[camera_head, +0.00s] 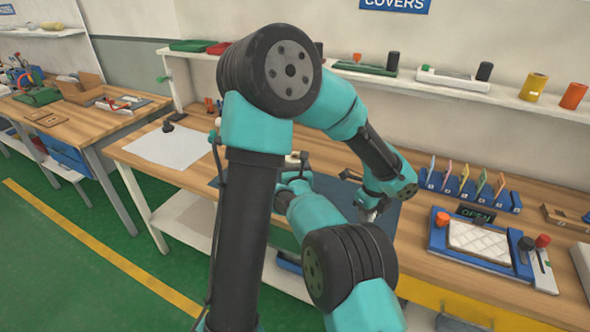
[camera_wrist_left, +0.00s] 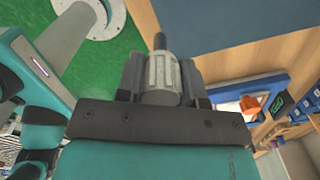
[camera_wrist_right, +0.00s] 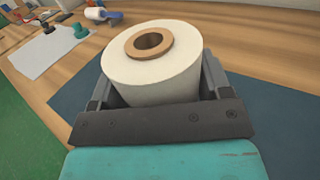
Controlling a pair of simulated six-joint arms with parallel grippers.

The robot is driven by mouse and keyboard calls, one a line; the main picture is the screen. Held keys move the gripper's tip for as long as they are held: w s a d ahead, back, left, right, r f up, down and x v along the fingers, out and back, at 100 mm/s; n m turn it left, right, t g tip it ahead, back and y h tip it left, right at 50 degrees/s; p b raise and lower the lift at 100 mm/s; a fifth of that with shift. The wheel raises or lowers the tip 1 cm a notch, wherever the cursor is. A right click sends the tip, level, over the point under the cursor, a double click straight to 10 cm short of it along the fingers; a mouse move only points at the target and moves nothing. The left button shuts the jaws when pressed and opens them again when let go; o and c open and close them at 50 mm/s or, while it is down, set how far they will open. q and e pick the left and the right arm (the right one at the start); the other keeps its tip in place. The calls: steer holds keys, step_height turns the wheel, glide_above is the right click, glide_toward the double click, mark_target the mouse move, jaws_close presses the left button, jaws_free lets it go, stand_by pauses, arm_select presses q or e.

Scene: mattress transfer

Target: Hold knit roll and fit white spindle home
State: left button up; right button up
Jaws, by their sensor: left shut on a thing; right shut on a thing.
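The knit roll (camera_wrist_right: 128,70) is a thick white roll with a brown cardboard core and an open hole facing the camera in the right wrist view. My right gripper (camera_wrist_right: 155,85) is shut around it, a finger on each side. The white spindle (camera_wrist_left: 161,72), ribbed and pale with a dark rod tip, stands between the fingers of my left gripper (camera_wrist_left: 163,85), which is shut on it. In the head view my left gripper (camera_head: 369,213) points down over the dark mat; my arms largely hide my right gripper and the roll. The spindle and roll appear apart.
A dark blue mat (camera_wrist_right: 268,120) lies on the wooden bench. A white sheet (camera_head: 168,146) lies at the left. At the right are a blue rack (camera_head: 467,190) with coloured cards and a blue tray (camera_head: 440,238) holding a white quilted pad. A shelf runs behind.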

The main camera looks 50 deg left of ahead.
steer(key=shift+w+f, duration=0.1)
steer(key=shift+f, duration=2.3)
stand_by(0.4)
steer(key=o, duration=1.2)
steer(key=shift+c, duration=0.2)
steer(key=c, duration=0.8)
